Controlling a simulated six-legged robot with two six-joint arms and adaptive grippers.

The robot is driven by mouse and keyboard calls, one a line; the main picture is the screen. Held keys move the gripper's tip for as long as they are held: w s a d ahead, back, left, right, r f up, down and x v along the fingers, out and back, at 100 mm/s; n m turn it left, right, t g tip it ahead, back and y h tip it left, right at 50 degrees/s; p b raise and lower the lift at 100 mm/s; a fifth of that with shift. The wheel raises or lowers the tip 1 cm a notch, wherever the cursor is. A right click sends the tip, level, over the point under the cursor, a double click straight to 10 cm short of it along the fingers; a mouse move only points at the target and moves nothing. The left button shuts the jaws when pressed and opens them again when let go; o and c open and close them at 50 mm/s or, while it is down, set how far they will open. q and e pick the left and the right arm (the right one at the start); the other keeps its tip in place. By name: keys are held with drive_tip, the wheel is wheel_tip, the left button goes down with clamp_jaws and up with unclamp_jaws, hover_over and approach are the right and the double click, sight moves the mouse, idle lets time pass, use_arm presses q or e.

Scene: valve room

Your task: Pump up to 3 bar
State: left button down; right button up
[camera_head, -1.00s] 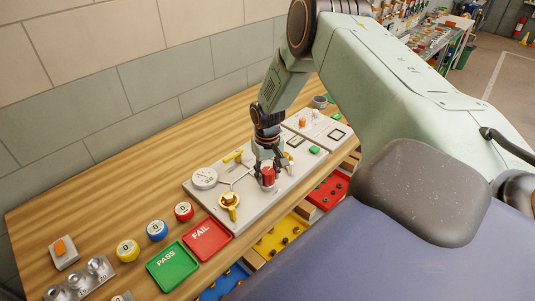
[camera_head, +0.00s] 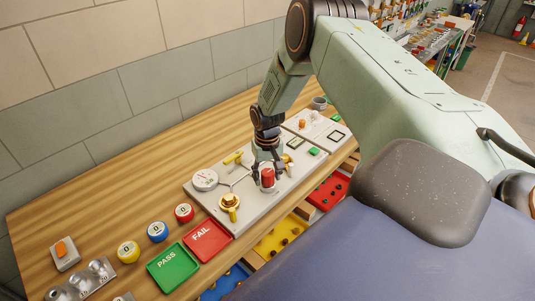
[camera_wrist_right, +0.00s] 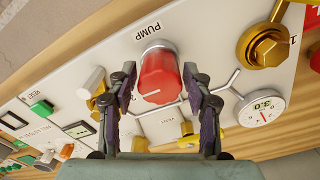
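The red PUMP knob (camera_head: 267,175) stands on the pale valve panel (camera_head: 243,211). My right gripper (camera_head: 267,180) is over the knob, one finger on each side. In the right wrist view its fingers (camera_wrist_right: 160,85) look open, with narrow gaps beside the knob. The round white gauge (camera_wrist_right: 261,108) has a small display that seems to read 3.0. The gauge also shows in the head view (camera_head: 205,180). My left gripper is not in view.
A brass valve (camera_head: 229,202) sits close to the knob, and yellow-handled valves (camera_head: 233,158) are on the panel. The green PASS tray (camera_head: 172,267) and red FAIL tray (camera_head: 207,240) lie left of the panel. A wall stands behind the wooden bench (camera_head: 100,198).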

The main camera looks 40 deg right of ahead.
sight(267, 172)
drive_tip(key=shift+o, duration=0.8)
wheel_tip(267, 172, up, 12)
idle(0.5)
